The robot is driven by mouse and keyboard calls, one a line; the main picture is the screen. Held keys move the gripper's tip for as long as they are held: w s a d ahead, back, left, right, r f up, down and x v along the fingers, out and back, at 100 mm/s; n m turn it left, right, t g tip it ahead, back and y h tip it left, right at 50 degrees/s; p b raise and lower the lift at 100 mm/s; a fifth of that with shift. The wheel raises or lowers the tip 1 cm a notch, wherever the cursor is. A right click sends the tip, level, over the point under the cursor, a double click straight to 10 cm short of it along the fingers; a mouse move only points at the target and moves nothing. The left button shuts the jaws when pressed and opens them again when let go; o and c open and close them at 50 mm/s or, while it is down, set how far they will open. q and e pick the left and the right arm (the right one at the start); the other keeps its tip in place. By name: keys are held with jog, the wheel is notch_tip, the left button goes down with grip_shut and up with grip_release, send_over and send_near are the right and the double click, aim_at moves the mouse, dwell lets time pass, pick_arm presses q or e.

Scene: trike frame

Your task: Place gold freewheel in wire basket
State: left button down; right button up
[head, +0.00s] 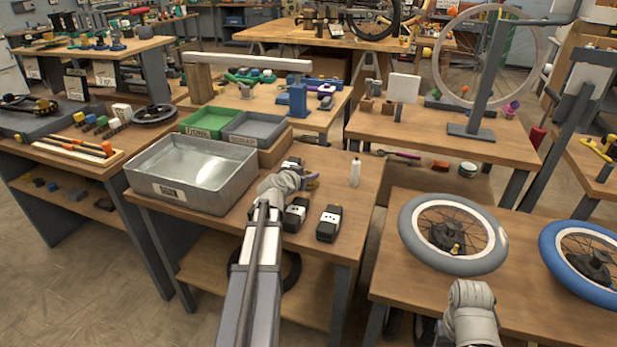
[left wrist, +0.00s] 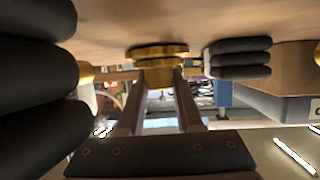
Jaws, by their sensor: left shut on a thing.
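The gold freewheel (left wrist: 158,52) is between the two fingers of my left gripper (left wrist: 158,78) in the left wrist view, close to the wooden tabletop. I cannot tell whether it touches the wood. In the head view my left gripper (head: 311,181) is over the middle table, right of the metal tray, and my arm mostly hides it; the freewheel cannot be made out there. The grey metal tray (head: 168,186) is empty and has a label on its front. I cannot make out a basket of wire mesh. My right arm shows at the lower right, without its gripper.
Black blocks (head: 328,223) stand close to my left gripper; dark stacked shapes (left wrist: 240,58) flank it in the wrist view. A green bin (head: 208,122) and a grey bin (head: 256,130) sit behind the tray. A white bottle (head: 355,172) stands to the right. Wheels (head: 412,232) lie on the right table.

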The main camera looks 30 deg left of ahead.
pick_arm(q)
jog(key=c, duration=1)
grip_release()
jog(key=shift+f, duration=0.15)
jog(key=o, duration=0.4)
jog(key=shift+o, duration=0.2)
jog(key=shift+r, duration=0.3)
jog(key=p+v, duration=0.4)
jog(key=v, duration=0.6)
jog(key=shift+s+r, duration=0.15)
jog(key=shift+s, duration=0.2)
pick_arm(e)
notch_tip(320, 180, up, 4)
jog(key=shift+r, duration=0.15)
pick_arm(q)
jog(key=shift+s+d+r+p, duration=0.15)
jog(key=shift+s+p, duration=0.2)
jog(key=shift+s, duration=0.25)
pick_arm(e)
jog(key=shift+o, duration=0.2)
jog(key=shift+r, duration=0.15)
